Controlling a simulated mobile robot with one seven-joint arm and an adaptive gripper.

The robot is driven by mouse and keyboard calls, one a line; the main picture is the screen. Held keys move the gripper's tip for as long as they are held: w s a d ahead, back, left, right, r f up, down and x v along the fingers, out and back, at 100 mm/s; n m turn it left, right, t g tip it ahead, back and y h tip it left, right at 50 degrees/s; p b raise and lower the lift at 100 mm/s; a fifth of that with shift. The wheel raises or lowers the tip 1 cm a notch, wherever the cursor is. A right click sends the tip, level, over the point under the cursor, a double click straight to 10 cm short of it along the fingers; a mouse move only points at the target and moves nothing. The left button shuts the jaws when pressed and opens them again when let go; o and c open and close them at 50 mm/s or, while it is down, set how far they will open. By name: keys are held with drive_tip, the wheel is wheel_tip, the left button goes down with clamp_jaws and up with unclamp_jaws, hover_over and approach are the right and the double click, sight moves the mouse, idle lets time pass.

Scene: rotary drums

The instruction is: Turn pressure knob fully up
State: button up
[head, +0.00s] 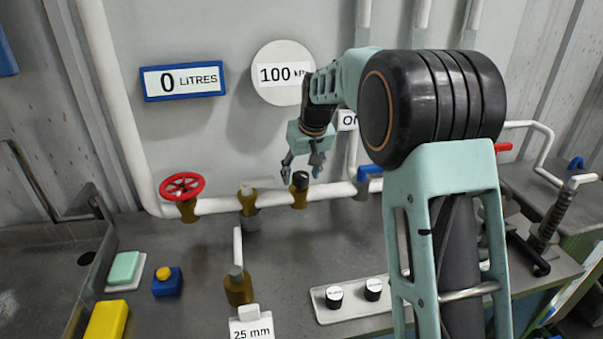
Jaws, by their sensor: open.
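A small black knob (300,180) tops a brass fitting on the white pipe, below a round white gauge (283,73). The gauge reads 100, and its unit is partly hidden by my arm. I take this knob for the pressure knob, but no label on it can be read. My gripper (302,168) points down with its fingers apart. In the picture its fingertips lie on either side of the knob's top. I cannot tell whether they touch it.
A red handwheel (182,186) and a brass valve (248,198) stand left on the same pipe. A blue-handled valve (369,172) is to the right. A white panel (350,310) with black knobs sits in front. A display (183,81) reads 0 litres.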

drive_tip(key=c, duration=1.1)
drive_tip(key=shift+m, duration=0.3)
drive_tip(key=m, duration=0.1)
drive_tip(key=m+h, duration=0.1)
drive_tip(key=m, duration=0.1)
drive_tip(key=m+h+p, duration=0.1)
drive_tip(key=shift+a+m, duration=0.25)
drive_tip(key=shift+m, duration=0.05)
drive_tip(key=m+h+p, duration=0.1)
drive_tip(key=m+h, duration=0.1)
drive_tip(key=m, duration=0.3)
drive_tip(key=shift+p, duration=0.4)
drive_tip(key=m+g+p, duration=0.1)
drive_tip(key=m+p, duration=0.1)
drive_tip(key=m, duration=0.1)
drive_tip(key=m+h+p, duration=0.1)
drive_tip(key=m, duration=0.1)
drive_tip(key=shift+w+a+r+m+g+h+p, duration=0.1)
drive_tip(key=shift+w+a+m+g+h+p, duration=0.05)
drive_tip(key=shift+m+g+h+p, duration=0.2)
drive_tip(key=shift+m+g+p, duration=0.75)
drive_tip(key=shift+m+p, duration=0.9)
drive_tip(key=shift+m, duration=0.3)
drive_tip(key=shift+f, duration=0.2)
